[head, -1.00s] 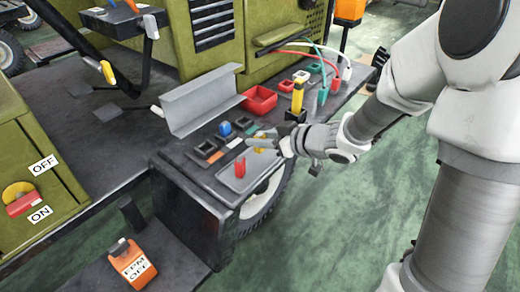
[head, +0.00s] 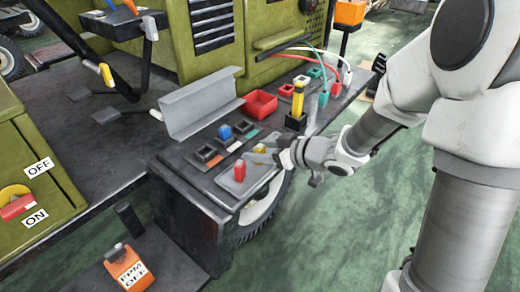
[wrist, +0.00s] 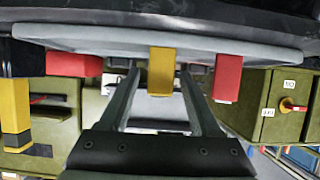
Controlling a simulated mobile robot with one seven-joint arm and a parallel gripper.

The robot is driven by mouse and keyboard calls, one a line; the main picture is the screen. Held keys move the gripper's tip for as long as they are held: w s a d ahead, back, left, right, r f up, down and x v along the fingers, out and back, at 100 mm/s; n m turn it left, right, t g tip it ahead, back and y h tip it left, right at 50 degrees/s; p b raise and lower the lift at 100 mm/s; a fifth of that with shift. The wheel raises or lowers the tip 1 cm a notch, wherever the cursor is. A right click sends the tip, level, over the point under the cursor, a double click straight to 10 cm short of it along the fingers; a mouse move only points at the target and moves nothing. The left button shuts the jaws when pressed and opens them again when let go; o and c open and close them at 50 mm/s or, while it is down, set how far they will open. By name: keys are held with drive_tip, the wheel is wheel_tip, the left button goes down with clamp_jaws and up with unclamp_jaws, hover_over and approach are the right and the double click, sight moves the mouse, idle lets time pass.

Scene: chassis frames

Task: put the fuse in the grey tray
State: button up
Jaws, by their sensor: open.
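The grey tray (head: 232,187) lies at the near right corner of the dark bench. A red fuse (head: 239,171) stands upright on it. A yellow fuse (head: 260,149) also stands on it, near the right end. My gripper (head: 264,157) is open, low over that end, with its fingers pointing left around the yellow fuse. In the wrist view, where the scene is upside down, the yellow fuse (wrist: 161,72) shows between the spread fingers (wrist: 160,84), with gaps on both sides. The red fuse (wrist: 227,78) is outside them. A blue fuse (head: 225,132) sits in a socket behind the tray.
Dark empty sockets (head: 207,154) stand behind the tray. A red bin (head: 260,104) and a tall yellow-and-black part (head: 298,98) stand farther back. A bent grey metal sheet (head: 200,106) rises at the left. The floor to the right is open.

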drive_tip(key=shift+r, duration=0.3)
drive_tip(key=p+v, duration=0.5)
drive_tip(key=v, duration=0.7)
drive_tip(key=shift+f, duration=0.2)
